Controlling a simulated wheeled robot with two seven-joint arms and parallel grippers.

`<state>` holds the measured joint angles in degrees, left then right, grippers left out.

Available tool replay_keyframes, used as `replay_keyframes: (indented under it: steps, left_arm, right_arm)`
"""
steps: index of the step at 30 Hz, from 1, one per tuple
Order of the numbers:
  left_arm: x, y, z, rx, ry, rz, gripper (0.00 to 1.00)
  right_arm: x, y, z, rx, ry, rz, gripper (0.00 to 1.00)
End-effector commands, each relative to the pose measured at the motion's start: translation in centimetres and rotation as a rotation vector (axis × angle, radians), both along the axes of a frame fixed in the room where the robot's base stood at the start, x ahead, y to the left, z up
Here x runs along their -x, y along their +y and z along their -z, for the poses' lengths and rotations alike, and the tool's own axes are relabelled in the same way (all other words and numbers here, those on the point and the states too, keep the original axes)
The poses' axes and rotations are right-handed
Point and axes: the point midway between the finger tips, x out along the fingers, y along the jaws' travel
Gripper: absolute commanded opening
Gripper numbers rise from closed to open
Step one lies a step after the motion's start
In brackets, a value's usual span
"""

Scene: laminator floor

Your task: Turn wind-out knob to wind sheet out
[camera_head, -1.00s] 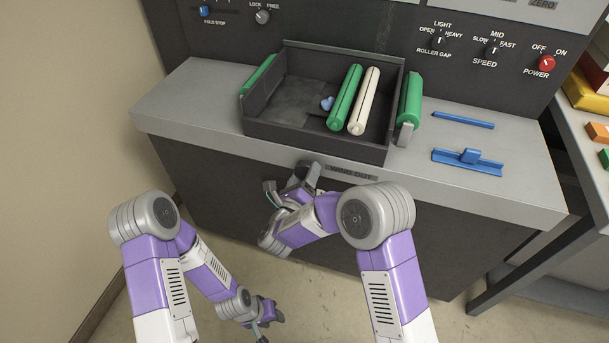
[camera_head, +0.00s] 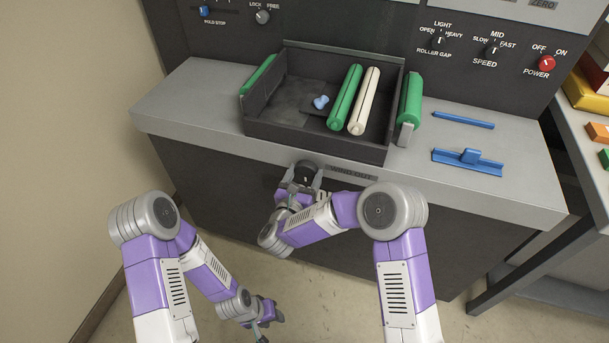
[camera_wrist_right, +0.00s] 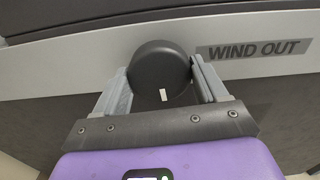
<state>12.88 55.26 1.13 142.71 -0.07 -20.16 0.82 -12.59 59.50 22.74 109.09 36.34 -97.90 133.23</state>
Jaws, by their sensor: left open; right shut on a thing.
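The black round wind-out knob (camera_head: 308,168) is on the front edge of the machine, beside the "WIND OUT" label (camera_head: 352,172). My right gripper (camera_head: 303,181) is shut on the knob. In the right wrist view its two grey fingers (camera_wrist_right: 160,85) stand on either side of the knob (camera_wrist_right: 158,62), whose white mark points down. My left gripper (camera_head: 267,318) is open and empty, low above the floor. A dark sheet (camera_head: 289,97) seems to lie in the black tray (camera_head: 262,127); its outline is hard to make out.
The tray holds a small blue piece (camera_head: 321,102), a green roller (camera_head: 345,98) and a cream roller (camera_head: 364,101). Another green roller (camera_head: 411,99) stands right of the tray. Blue parts (camera_head: 467,160) lie on the grey top. The floor below is clear.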

Motion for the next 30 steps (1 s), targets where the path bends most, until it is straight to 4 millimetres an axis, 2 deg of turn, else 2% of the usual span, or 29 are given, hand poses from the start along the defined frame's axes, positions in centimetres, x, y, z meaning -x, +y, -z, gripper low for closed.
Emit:
replay_keyframes:
  steps: [17,18,22,23,30]
  left_arm:
    - [0.0,0.0,0.0,0.0,0.0,0.0,0.43]
    - [0.0,0.0,0.0,0.0,0.0,0.0,0.43]
    - [0.0,0.0,0.0,0.0,0.0,0.0,0.43]
    - [0.0,0.0,0.0,0.0,0.0,0.0,0.43]
    - [0.0,0.0,0.0,0.0,0.0,0.0,0.43]
  right_arm:
    - [0.01,0.05,-0.06,-0.035,-0.012,-0.001,0.42]
    - [0.01,0.05,-0.06,-0.035,-0.012,-0.001,0.74]
    - [0.0,0.03,-0.05,-0.034,-0.012,-0.001,0.93]
    - [0.0,0.03,-0.05,-0.034,-0.012,-0.001,0.97]
    - [0.02,0.02,-0.03,-0.033,-0.011,0.0,0.97]
